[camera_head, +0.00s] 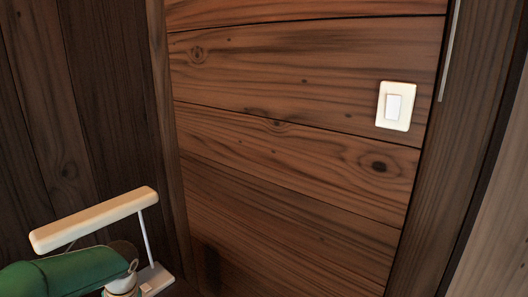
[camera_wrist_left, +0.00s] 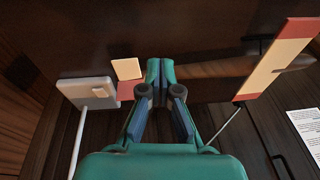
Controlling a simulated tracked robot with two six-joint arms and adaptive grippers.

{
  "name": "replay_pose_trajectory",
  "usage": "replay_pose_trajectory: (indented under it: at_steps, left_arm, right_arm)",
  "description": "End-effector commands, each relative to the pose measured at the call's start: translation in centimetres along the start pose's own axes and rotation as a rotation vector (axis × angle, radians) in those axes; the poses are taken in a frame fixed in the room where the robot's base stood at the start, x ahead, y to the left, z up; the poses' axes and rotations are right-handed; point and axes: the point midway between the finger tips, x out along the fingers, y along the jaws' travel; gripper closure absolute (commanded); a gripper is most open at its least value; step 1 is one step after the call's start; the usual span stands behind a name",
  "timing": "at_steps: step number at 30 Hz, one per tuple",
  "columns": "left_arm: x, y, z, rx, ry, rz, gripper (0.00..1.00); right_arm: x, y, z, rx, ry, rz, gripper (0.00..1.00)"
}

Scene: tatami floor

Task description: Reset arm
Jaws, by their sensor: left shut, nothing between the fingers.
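My left gripper (camera_wrist_left: 160,70) shows in the left wrist view, its teal fingers together at the middle with nothing between them. It points at a dark surface, and I cannot tell whether the tips touch it. In the head view only a green part of my left arm shows at the lower left; the fingers are not in that view. My right gripper is in neither view.
A cream desk lamp (camera_head: 95,219) stands beside my left arm. Its pale base (camera_wrist_left: 86,92) lies left of the fingers. A cream-and-red panel (camera_wrist_left: 280,62) is at right. A light switch (camera_head: 395,106) is on the wooden wall (camera_head: 290,120).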

Motion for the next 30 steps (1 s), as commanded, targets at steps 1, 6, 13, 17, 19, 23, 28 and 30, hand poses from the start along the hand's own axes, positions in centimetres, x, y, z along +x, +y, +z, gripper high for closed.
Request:
replay_pose_trajectory:
  at_steps: [1,6,13,17,19,23,28,30]
  left_arm:
    - [0.8,-0.3,1.0,0.011,-0.031,-0.020,1.00]
    - [4.2,-0.7,5.3,0.051,-0.140,-0.055,1.00]
    - [9.5,-1.3,15.4,0.178,-0.361,-0.026,1.00]
    - [11.9,-2.5,24.8,0.284,-0.532,0.069,1.00]
    - [12.5,-3.4,30.0,0.335,-0.604,0.146,1.00]
    - [12.7,-4.6,35.9,0.415,-0.611,0.292,1.00]
    - [13.0,-4.3,36.4,0.521,-0.449,0.424,1.00]
    - [13.2,-3.4,35.4,0.564,-0.368,0.461,1.00]
  right_arm:
    - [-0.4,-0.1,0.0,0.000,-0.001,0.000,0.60]
    - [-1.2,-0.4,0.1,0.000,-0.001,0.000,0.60]
    - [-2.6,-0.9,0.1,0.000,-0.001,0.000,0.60]
    - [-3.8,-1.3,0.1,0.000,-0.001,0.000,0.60]
    - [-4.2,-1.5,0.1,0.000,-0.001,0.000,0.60]
    - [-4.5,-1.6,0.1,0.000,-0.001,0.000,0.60]
    - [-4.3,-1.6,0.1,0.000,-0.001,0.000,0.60]
    - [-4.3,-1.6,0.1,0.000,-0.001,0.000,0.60]
